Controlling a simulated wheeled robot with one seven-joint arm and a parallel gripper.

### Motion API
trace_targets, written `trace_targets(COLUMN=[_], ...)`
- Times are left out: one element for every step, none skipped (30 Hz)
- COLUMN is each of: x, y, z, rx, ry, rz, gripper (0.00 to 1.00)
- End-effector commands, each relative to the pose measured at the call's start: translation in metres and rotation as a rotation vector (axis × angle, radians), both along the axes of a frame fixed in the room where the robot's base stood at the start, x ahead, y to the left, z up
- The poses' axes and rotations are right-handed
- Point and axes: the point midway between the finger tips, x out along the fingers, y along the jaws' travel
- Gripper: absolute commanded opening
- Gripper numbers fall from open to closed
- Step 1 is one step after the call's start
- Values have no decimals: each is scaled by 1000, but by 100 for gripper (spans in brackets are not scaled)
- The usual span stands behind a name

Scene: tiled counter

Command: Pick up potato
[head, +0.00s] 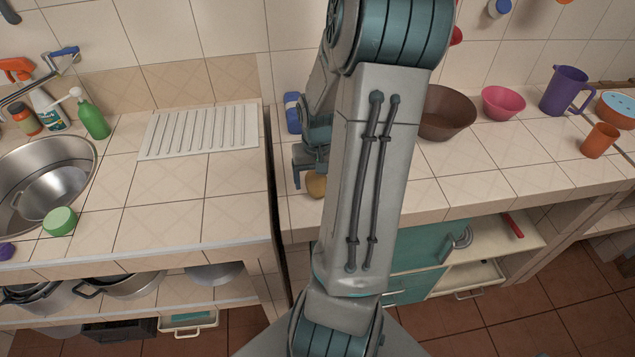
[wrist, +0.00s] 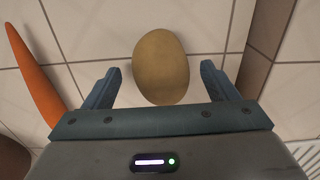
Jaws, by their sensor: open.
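The potato (wrist: 161,62) is a yellow-brown oval on the tiled counter. In the wrist view it lies between the two fingers of my gripper (wrist: 160,85), with a gap on each side, and reaches past the fingertips. My gripper is open and empty. In the head view the potato (head: 316,185) shows near the counter's front edge, partly hidden by my arm. My gripper (head: 308,182) points down right at it there.
An orange carrot-like thing (wrist: 35,70) lies left of my gripper in the wrist view. A blue container (head: 292,112) stands behind. A brown bowl (head: 447,112) and a pink bowl (head: 503,103) stand to the right. A gap between counters (head: 272,180) runs just left.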

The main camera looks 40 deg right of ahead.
Motion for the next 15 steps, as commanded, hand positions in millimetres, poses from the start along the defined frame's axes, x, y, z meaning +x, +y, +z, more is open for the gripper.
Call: trace_targets(x=[0,0,0,0,0,0,0,0,0,0,0,0,0,0,0], y=[1,1,0,0,0,0,0,0,0,0,0,0,0,0,0], z=[-6,-8,-10,-11,-11,-12,-12,-12,-12,-12,-12,-12,-11,-11,-11], rx=[2,2,1,1,1,0,0,0,0,0,0,0,0,0,0], ry=[2,1,0,0,0,0,0,0,-1,0,0,0,0,0,0], rz=[0,1,1,1,1,1,0,0,0,0,0,0,0,0,0], gripper=[80,80,80,80,80,80,80,80,80,80,80,72,64,55,44])
